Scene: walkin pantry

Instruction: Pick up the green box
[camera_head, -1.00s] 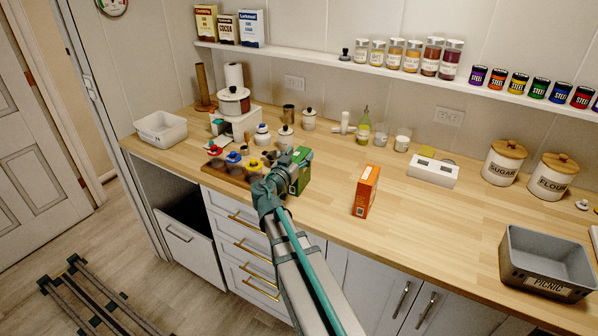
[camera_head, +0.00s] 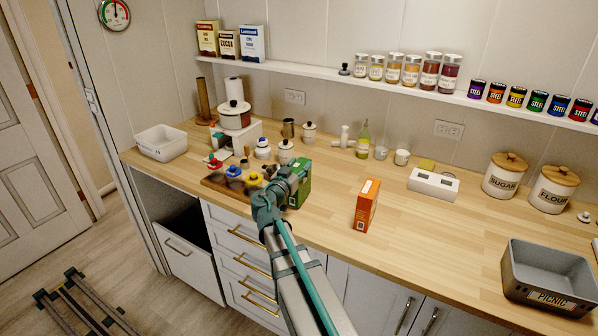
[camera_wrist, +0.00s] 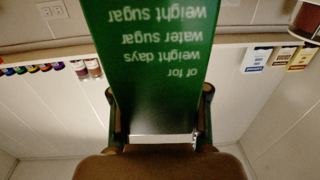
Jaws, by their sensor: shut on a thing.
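The green box (camera_head: 302,186) stands upright at the front left of the wooden counter, right of the knobbed board. My gripper (camera_head: 288,181) is shut on it from the left front, and my arm hides part of its near side. In the wrist view the green box (camera_wrist: 152,60) fills the middle, with upside-down white print, between my two fingers (camera_wrist: 162,108). I cannot tell whether its base touches the counter.
An orange box (camera_head: 366,205) stands to the right with bare counter between. The board with red, blue and yellow knobs (camera_head: 234,182) is close on the left. White canisters (camera_head: 285,152) stand behind. A grey picnic bin (camera_head: 548,278) is at the far right.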

